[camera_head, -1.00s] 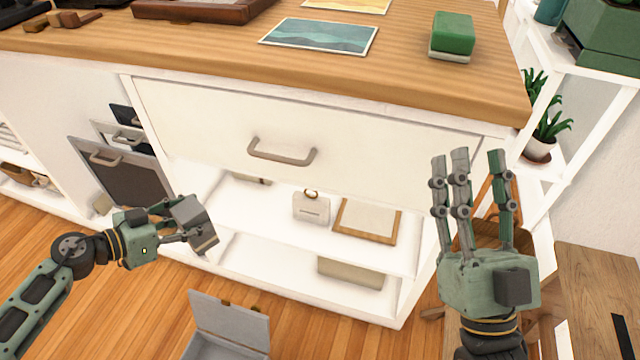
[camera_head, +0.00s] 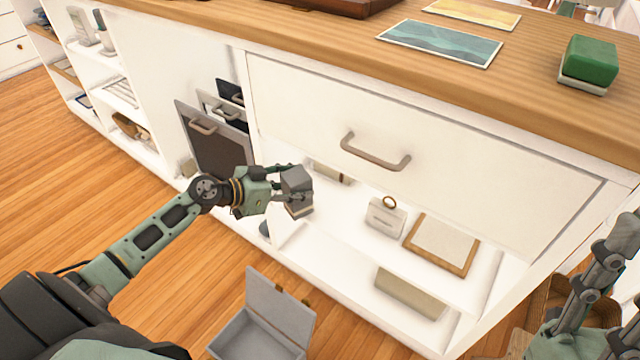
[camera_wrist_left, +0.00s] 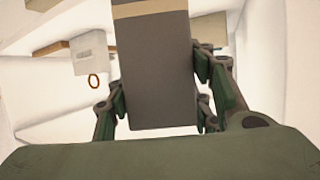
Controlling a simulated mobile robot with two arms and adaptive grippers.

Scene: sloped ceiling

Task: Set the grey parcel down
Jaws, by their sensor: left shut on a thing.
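The grey parcel (camera_head: 296,180) is a small dark grey block at the end of my left arm. My left gripper (camera_head: 285,184) is shut on it and holds it in front of the open shelves of the white cabinet. In the left wrist view the parcel (camera_wrist_left: 157,75) fills the middle, with a tan band at its top edge and fingers on both sides. My right gripper (camera_head: 610,265) is at the right edge, with its fingers spread apart and nothing seen between them; it is partly cut off.
The white shelf (camera_head: 340,215) holds a tag-like box with a ring (camera_head: 386,214) and a framed board (camera_head: 441,245). A beige box (camera_head: 410,292) lies on the lower shelf. An open grey box (camera_head: 262,330) stands on the wooden floor. A drawer (camera_head: 400,130) is above the shelves.

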